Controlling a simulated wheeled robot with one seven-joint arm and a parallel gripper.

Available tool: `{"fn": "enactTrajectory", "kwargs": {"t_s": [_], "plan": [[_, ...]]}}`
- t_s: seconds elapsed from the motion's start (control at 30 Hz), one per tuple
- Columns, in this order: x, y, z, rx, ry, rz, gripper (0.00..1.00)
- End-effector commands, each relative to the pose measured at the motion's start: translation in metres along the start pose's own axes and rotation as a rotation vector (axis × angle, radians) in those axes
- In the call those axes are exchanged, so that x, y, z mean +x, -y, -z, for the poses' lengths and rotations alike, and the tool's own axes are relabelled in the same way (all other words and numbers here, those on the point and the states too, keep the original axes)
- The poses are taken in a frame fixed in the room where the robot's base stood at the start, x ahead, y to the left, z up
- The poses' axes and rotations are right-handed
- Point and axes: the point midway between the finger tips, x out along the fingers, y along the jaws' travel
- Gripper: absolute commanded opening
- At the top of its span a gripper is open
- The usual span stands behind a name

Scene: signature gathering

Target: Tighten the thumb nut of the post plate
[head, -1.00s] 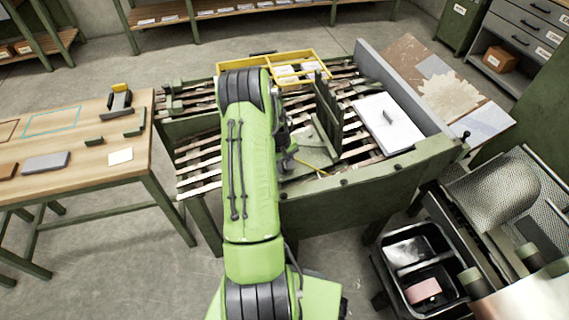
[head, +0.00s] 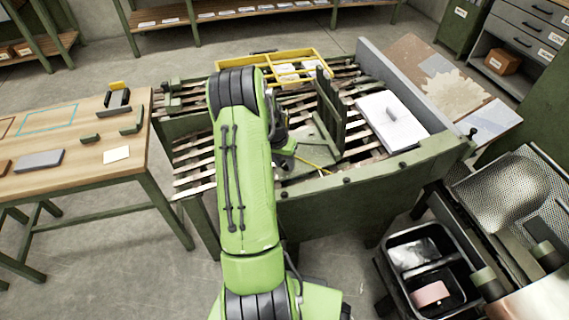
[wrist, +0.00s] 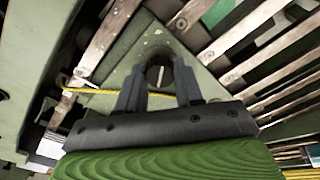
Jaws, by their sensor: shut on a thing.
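The post plate (wrist: 125,72) is a grey-green plate in the wrist view, with a dark round thumb nut (wrist: 158,68) on it. A pale bar shows in the middle of the nut. My gripper (wrist: 159,82) has one dark finger at each side of the nut and is shut on it; the exact contact is hard to see. In the head view the plate (head: 314,150) lies on the slatted bench, beside an upright green board (head: 330,110). My green arm hides part of the bench, and the nut is not visible there.
A yellow cord (wrist: 95,91) crosses the plate beside my fingers. Wooden slats (wrist: 242,45) surround it. A yellow tray (head: 322,58) stands at the back and a white pad (head: 405,128) lies to the right. A wooden table (head: 60,160) stands at left, black bins (head: 395,290) at lower right.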

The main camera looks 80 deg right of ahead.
Motion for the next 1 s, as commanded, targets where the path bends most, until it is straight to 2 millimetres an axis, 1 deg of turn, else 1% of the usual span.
{"fn": "enactTrajectory", "kwargs": {"t_s": [0.2,0.5,0.7,1.0], "plan": [[0.0006,0.0009,0.0012,0.202,-0.004,-0.011,0.05],[0.0002,0.0013,0.0012,0.433,-0.003,-0.024,0.05],[-0.0003,0.0015,0.0016,0.531,-0.004,-0.029,0.05],[-0.0008,0.0012,0.002,0.595,-0.004,-0.034,0.05]]}}
